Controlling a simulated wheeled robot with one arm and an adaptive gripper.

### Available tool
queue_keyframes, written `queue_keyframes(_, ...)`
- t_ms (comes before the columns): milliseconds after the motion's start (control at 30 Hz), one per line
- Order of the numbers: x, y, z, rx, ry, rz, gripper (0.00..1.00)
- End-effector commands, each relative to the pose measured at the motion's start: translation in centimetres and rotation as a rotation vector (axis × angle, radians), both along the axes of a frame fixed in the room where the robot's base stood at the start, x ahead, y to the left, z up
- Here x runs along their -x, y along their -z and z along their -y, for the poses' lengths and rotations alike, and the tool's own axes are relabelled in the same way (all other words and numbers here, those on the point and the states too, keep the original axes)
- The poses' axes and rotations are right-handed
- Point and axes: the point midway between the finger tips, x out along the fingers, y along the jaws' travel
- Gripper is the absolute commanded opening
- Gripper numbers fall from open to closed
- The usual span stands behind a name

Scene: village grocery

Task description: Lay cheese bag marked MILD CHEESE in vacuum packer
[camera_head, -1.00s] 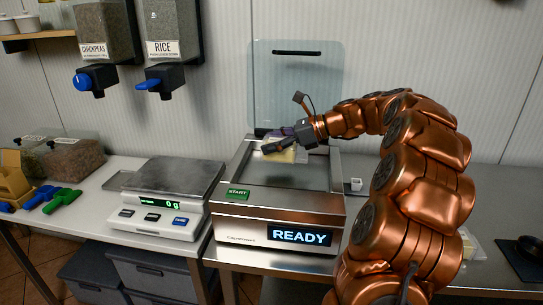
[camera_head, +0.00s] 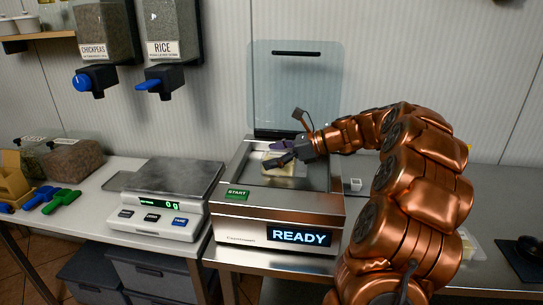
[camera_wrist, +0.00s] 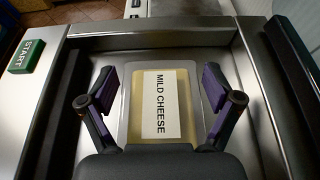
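The vacuum packer (camera_head: 230,208) stands open in the middle, its clear lid (camera_head: 297,90) raised and its display reading READY. The cheese bag (camera_wrist: 161,105), a pale yellow block with a white MILD CHEESE label, lies flat, label up, in the packer's chamber in the wrist view. It also shows, partly covered by my fingers, in the head view (camera_head: 284,170). My gripper (camera_wrist: 160,88) is low over the chamber with its purple-padded fingers spread, one on each side of the bag. Gaps show between both fingers and the bag. The packer's green START button (camera_wrist: 27,56) is at the left.
A scale (camera_head: 165,190) reading 0 g stands left of the packer. Rice and chickpea dispensers (camera_head: 172,30) hang on the wall above left. A small white cup (camera_head: 355,184) is right of the packer. The chamber walls close around my gripper.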

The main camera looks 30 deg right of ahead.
Motion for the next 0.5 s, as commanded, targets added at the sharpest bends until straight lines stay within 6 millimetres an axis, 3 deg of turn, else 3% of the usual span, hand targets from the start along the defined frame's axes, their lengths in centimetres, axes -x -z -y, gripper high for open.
queue_keyframes(400, 0.01, -0.29, 0.05, 0.002, 0.001, 0.0, 0.95)
queue_keyframes(500, 0.64, -0.76, 0.84, 0.0, 0.001, 0.002, 0.95)
